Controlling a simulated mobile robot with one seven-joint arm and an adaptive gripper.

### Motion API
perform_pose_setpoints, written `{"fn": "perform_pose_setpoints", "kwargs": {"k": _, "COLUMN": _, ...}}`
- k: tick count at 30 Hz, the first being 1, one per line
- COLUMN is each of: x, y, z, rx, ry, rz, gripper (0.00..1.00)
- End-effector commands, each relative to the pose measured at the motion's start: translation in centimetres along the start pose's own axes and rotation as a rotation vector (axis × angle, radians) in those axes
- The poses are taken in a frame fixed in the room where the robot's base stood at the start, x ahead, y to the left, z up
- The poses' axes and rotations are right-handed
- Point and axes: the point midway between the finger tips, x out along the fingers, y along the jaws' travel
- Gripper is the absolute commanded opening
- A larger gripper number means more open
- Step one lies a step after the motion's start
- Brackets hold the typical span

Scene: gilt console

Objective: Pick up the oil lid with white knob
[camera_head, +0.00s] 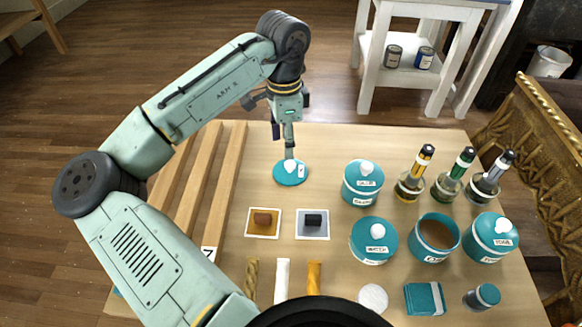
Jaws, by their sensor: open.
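A round teal lid with a white knob (285,179) lies flat on the wooden table, left of the jars. A small white label sits on it, too small to read. My gripper (290,154) points down directly over this lid, its fingertips at or just above the knob. It is open; whether the fingers touch the knob cannot be told. An open teal jar (431,259) with brown contents stands at the right without a lid.
Other lidded teal jars (362,190), (373,257) and (490,255) and several bottles (447,187) crowd the right of the table (330,145). Wooden slats (222,190) lie left.

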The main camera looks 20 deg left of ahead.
Motion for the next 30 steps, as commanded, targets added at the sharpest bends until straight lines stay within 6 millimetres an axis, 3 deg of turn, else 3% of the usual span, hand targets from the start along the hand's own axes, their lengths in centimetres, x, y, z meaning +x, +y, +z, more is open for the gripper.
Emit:
{"fn": "perform_pose_setpoints", "kwargs": {"k": 18, "x": 6.8, "y": 0.6, "z": -0.7, "rx": 0.0, "ry": 0.001, "rz": -0.003, "gripper": 0.46}}
{"fn": "perform_pose_setpoints", "kwargs": {"k": 26, "x": 7.2, "y": 0.6, "z": -0.7, "rx": 0.0, "ry": 0.002, "rz": -0.003, "gripper": 0.46}}
{"fn": "perform_pose_setpoints", "kwargs": {"k": 30, "x": 7.2, "y": 0.6, "z": -0.7, "rx": 0.0, "ry": 0.002, "rz": -0.003, "gripper": 0.37}}
